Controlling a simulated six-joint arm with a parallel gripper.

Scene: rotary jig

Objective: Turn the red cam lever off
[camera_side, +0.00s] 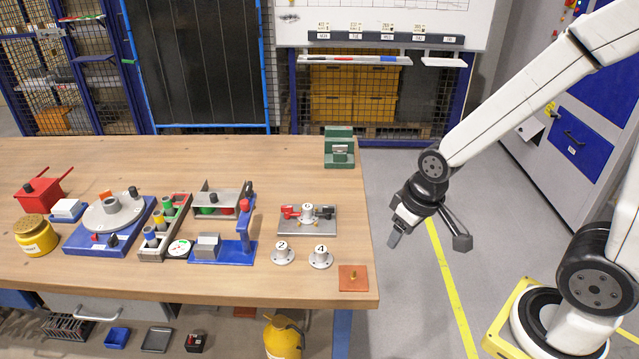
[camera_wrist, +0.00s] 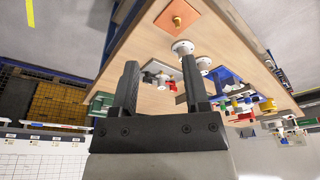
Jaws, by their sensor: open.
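A flat grey metal plate (camera_side: 307,229) lies right of centre on the wooden table. On it are a red lever (camera_side: 290,211), a black-handled lever (camera_side: 326,212) and a round part marked 0 (camera_side: 308,211) between them. A rotary jig with a grey disc (camera_side: 110,214) on a blue base stands at left, with a small red part (camera_side: 96,238) and a black part at its front. My gripper (camera_side: 394,239) is open and empty, beyond the table's right edge, apart from everything. In the wrist view, the plate's red part (camera_wrist: 172,86) shows between my gripper's fingers (camera_wrist: 160,64).
Discs marked 2 (camera_side: 282,254) and 4 (camera_side: 320,258) stand before the plate. An orange square (camera_side: 353,278) lies at the front right corner. A blue fixture (camera_side: 222,251) stands left of the plate, a green block (camera_side: 339,148) behind.

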